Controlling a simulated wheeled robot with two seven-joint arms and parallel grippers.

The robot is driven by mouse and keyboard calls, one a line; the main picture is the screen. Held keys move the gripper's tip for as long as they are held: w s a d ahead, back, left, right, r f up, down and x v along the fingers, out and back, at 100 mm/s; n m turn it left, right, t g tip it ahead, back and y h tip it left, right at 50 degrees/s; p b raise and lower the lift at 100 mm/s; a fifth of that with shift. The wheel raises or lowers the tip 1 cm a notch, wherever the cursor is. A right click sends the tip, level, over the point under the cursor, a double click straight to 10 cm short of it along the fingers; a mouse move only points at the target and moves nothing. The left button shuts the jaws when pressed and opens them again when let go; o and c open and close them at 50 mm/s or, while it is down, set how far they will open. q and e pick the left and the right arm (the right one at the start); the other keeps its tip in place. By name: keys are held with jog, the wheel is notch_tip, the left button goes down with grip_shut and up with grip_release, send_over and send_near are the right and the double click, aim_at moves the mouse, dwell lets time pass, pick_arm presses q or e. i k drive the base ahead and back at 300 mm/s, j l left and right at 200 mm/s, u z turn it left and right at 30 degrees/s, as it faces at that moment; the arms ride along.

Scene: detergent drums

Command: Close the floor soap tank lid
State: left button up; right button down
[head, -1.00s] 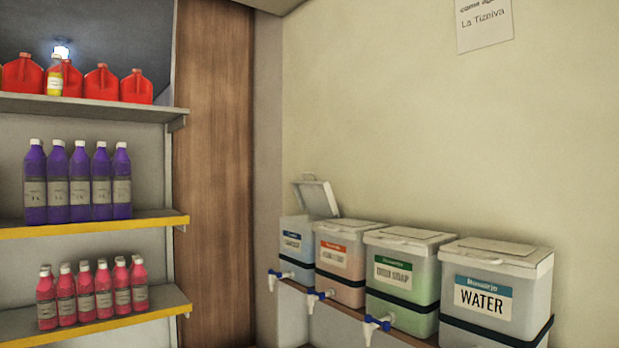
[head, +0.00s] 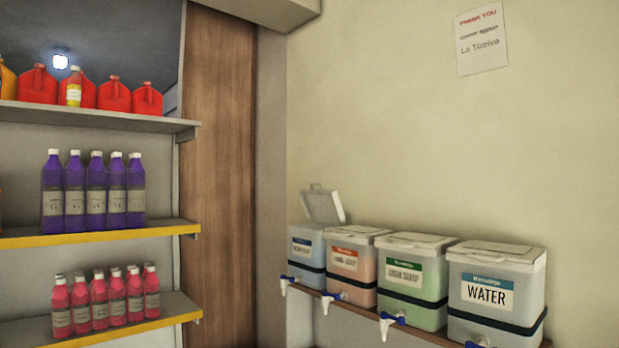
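Several tanks stand in a row along the wall at lower right in the head view. The leftmost tank (head: 306,247) has a blue label too small to read. Its pale lid (head: 324,205) is raised and tilted open. Beside it, a pinkish tank (head: 351,262) with a red label has its lid closed; its wording is unclear. A green tank (head: 411,276), whose label seems to read dish soap, and a tank labelled WATER (head: 492,290) also have closed lids. I cannot tell for sure which label says floor soap. Neither of my grippers shows.
The tanks sit on a narrow brown ledge (head: 432,335), with white-and-blue taps sticking out in front. Shelves (head: 95,235) at left hold purple bottles (head: 94,192), pink bottles (head: 106,300) and red jugs (head: 114,94). A wood panel (head: 219,170) stands between shelves and wall.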

aim_at(324, 206)
jog(key=i+j, duration=1.7)
jog(key=i, duration=0.15)
